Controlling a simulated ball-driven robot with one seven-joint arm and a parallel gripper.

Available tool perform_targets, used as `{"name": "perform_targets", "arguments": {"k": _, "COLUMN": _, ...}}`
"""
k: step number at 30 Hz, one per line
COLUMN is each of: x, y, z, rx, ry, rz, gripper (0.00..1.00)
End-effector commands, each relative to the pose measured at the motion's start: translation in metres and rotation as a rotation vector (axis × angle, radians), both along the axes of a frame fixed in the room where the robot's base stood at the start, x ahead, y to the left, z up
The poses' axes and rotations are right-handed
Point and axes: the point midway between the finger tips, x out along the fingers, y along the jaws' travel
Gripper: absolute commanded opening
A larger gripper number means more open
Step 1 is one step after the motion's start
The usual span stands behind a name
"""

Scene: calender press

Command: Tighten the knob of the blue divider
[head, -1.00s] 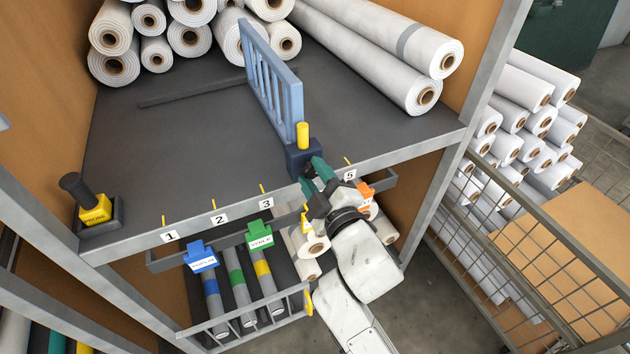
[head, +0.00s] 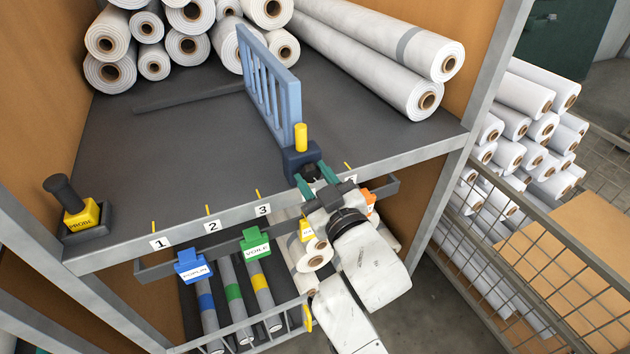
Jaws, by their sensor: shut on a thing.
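The blue divider (head: 268,85) stands upright on the dark shelf, running from the back to the front edge. Its dark blue base block (head: 297,160) sits at the shelf front, with a yellow post (head: 301,137) upright on top. A dark knob (head: 310,172) shows on the front of the base. My gripper (head: 314,180) reaches up from below with its green fingers either side of the knob, shut on it.
Number plates 1, 2 and 3 with yellow marks line the shelf front (head: 190,240). A yellow probe (head: 80,212) stands in a holder at left. White rolls (head: 190,47) lie at the back and right. Blue (head: 193,267) and green (head: 256,243) tags hang on the rail below.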

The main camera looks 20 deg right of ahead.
Motion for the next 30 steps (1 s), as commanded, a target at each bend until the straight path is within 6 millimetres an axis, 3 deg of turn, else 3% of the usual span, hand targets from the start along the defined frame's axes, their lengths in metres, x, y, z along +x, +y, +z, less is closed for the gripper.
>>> {"name": "perform_targets", "arguments": {"k": 14, "x": -0.0003, "y": 0.0007, "z": -0.0044, "rx": 0.019, "ry": 0.01, "rz": 0.001, "gripper": 0.09}}
{"name": "perform_targets", "arguments": {"k": 15, "x": -0.0003, "y": 0.0007, "z": -0.0044, "rx": 0.019, "ry": 0.01, "rz": 0.001, "gripper": 0.4}}
{"name": "perform_targets", "arguments": {"k": 23, "x": -0.0001, "y": 0.0003, "z": -0.0024, "rx": 0.017, "ry": 0.005, "rz": 0.0, "gripper": 0.65}}
{"name": "perform_targets", "arguments": {"k": 30, "x": -0.0007, "y": 0.0001, "z": -0.0014, "rx": 0.016, "ry": 0.003, "rz": 0.0, "gripper": 0.65}}
